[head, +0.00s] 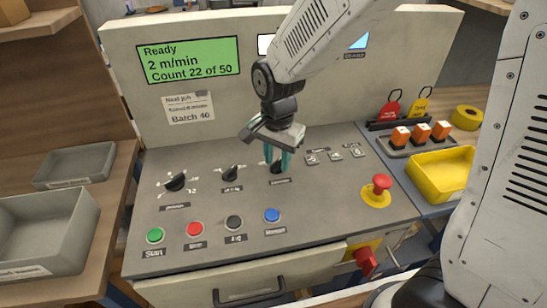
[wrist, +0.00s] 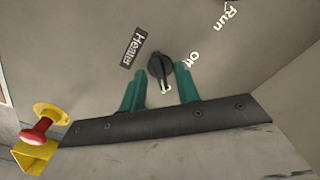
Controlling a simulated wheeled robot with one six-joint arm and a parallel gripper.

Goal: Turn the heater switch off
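The heater switch is a black knob (wrist: 160,67) on the grey sloping panel. In the head view the knob (head: 278,169) is partly hidden behind my fingers. In the wrist view its label "Heater" (wrist: 132,47) is to its left, "Off" (wrist: 193,60) to its upper right, and "Run" (wrist: 232,15) farther up right. A white mark shows at the knob's lower end, in the wrist view. My gripper (wrist: 160,70) is open, its two green fingertips on either side of the knob. Narrow gaps seem to show; contact is hard to tell. In the head view my gripper (head: 278,163) points down at the panel.
Two other black knobs (head: 175,181) (head: 231,173) are to the left. Small switches (head: 335,155) lie right. Green (head: 155,235), red (head: 194,229), black and blue (head: 271,215) buttons line the front. A red emergency stop (head: 381,184) stands up at right, near a yellow tray (head: 440,175).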

